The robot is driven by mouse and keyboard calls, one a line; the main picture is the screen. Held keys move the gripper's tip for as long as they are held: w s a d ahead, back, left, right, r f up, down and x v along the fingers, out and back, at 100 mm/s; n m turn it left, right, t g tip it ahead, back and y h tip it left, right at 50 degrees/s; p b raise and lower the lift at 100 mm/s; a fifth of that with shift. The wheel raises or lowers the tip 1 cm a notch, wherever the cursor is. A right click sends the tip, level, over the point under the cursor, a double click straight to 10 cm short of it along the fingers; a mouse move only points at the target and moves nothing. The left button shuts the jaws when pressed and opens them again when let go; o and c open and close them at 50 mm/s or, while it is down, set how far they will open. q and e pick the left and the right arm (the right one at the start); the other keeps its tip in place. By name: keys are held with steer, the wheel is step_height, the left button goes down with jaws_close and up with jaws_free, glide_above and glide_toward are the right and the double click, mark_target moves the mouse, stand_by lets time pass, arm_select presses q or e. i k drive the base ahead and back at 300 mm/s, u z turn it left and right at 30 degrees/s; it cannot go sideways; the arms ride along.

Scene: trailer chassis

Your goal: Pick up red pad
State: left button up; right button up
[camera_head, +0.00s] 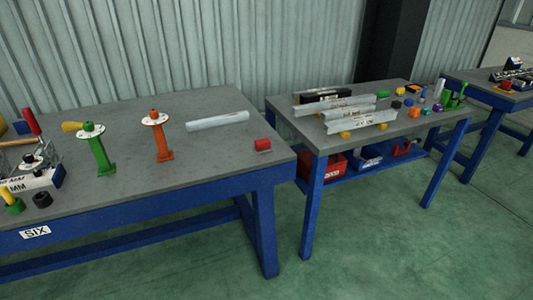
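A small red pad-like piece (262,144) sits near the right end of the left workbench (150,195), close to the corner. Whether this is the task's red pad I cannot tell for sure. Another small red object (505,84) lies on the far right table. Neither of my grippers shows in the head view.
The bench also holds a green stand (103,155), an orange stand (162,138) and a grey bar (217,121). A second table (437,122) carries metal profiles and several small coloured parts, with red bins (333,166) below. Green floor (390,235) is clear in front.

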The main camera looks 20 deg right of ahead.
mark_target(261, 145)
steer(key=u, duration=0.6)
steer(key=k, duration=0.15)
steer(key=z, duration=1.6)
steer(key=i, duration=0.75)
steer(key=u, duration=0.65)
steer(key=i, duration=0.7)
steer(key=u, duration=0.8)
